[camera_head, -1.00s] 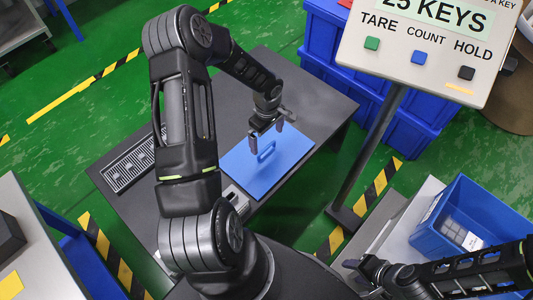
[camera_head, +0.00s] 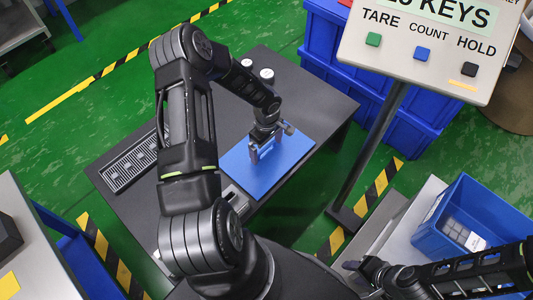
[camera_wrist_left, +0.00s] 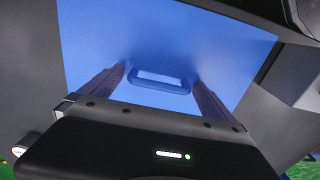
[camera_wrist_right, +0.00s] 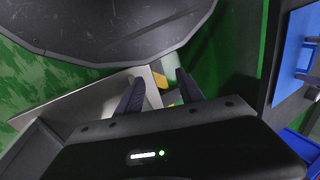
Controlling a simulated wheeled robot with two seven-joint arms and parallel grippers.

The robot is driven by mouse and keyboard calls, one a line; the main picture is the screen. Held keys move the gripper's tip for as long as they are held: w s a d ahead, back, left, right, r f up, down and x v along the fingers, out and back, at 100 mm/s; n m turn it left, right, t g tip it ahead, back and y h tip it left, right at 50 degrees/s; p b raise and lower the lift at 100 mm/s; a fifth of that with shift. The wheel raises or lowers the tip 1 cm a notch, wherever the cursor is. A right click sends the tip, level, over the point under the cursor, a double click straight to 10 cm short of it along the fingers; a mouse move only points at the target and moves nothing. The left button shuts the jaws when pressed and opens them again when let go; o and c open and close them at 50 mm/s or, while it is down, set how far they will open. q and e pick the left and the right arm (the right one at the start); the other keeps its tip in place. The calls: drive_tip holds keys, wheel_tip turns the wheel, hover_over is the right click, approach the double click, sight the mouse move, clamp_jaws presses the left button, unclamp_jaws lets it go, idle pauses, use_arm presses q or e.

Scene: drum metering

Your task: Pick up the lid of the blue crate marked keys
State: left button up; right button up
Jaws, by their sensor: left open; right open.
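The flat blue lid (camera_head: 291,165), with a raised loop handle, lies on the dark table; the handle (camera_wrist_left: 160,84) shows in the left wrist view. My left gripper (camera_head: 266,153) is open, low over the lid. Its fingers stand on either side of the handle, and I cannot tell whether they touch it. An open blue crate (camera_head: 428,238) with a white label is at the right; its marking is unreadable. My right gripper (camera_head: 352,268) is open and empty beside the crate's bench; it also shows in the right wrist view (camera_wrist_right: 160,78).
The dark table (camera_head: 225,118) also carries a slotted grey tray (camera_head: 130,170) and two white-topped cylinders (camera_head: 267,74). A sign on a post (camera_head: 365,150) reading KEYS stands right of the table. Blue stacked crates (camera_head: 400,120) stand behind it.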

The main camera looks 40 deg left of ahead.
use_arm(q)
drive_tip(key=shift+c, duration=0.2)
idle(0.3)
drive_tip(key=c, duration=1.6)
